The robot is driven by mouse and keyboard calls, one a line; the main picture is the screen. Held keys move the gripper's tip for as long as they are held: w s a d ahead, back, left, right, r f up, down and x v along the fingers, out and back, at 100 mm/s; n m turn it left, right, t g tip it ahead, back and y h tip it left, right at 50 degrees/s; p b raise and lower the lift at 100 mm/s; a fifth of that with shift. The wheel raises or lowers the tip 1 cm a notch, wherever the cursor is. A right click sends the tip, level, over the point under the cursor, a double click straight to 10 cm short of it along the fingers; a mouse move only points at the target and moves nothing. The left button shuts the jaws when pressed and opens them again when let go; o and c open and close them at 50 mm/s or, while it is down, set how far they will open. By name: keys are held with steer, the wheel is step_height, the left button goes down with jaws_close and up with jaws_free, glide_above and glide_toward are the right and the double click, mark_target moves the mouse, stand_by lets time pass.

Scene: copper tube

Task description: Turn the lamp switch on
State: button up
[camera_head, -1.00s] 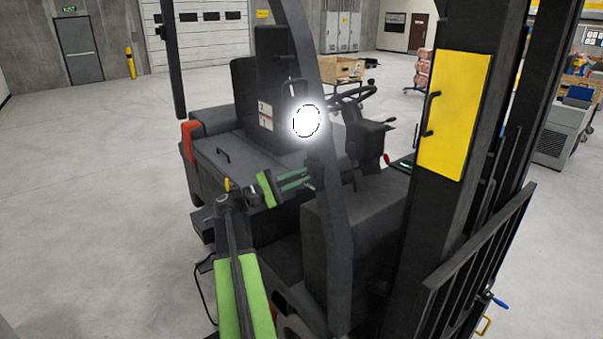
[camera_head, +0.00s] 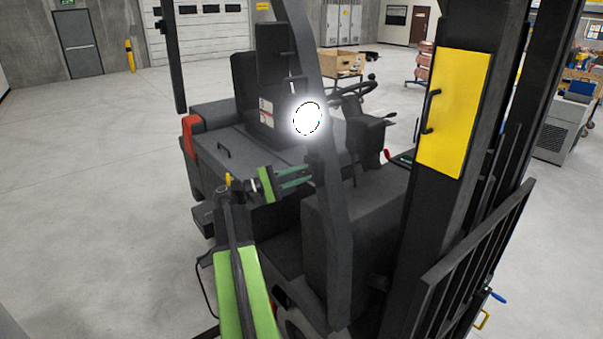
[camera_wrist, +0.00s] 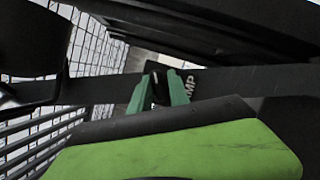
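The lamp (camera_head: 307,118) is a round light on the dark post of the forklift (camera_head: 345,235), and it glows bright white. In the wrist view, part of a white label reading "MP" (camera_wrist: 188,84) shows on a dark bar. A small dark piece that looks like the switch (camera_wrist: 159,87) lies between my fingertips; its position is hard to read. My gripper (camera_head: 308,177) has two green fingers set apart, with tips close against the post below the lamp. It also shows in the wrist view (camera_wrist: 161,82). I cannot tell whether a finger touches the switch.
The forklift's steering wheel (camera_head: 357,90) and dark seat are behind the post. The mast with a yellow panel (camera_head: 453,112) and the fork carriage (camera_head: 465,270) stand to the right. Open grey floor (camera_head: 90,200) lies to the left.

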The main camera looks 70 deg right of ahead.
steer(key=shift+o, duration=1.4)
steer(key=shift+a+r, duration=0.1)
steer(key=shift+w, duration=0.1)
steer(key=b+v, duration=0.3)
steer(key=v, duration=1.4)
steer(key=shift+a, duration=0.1)
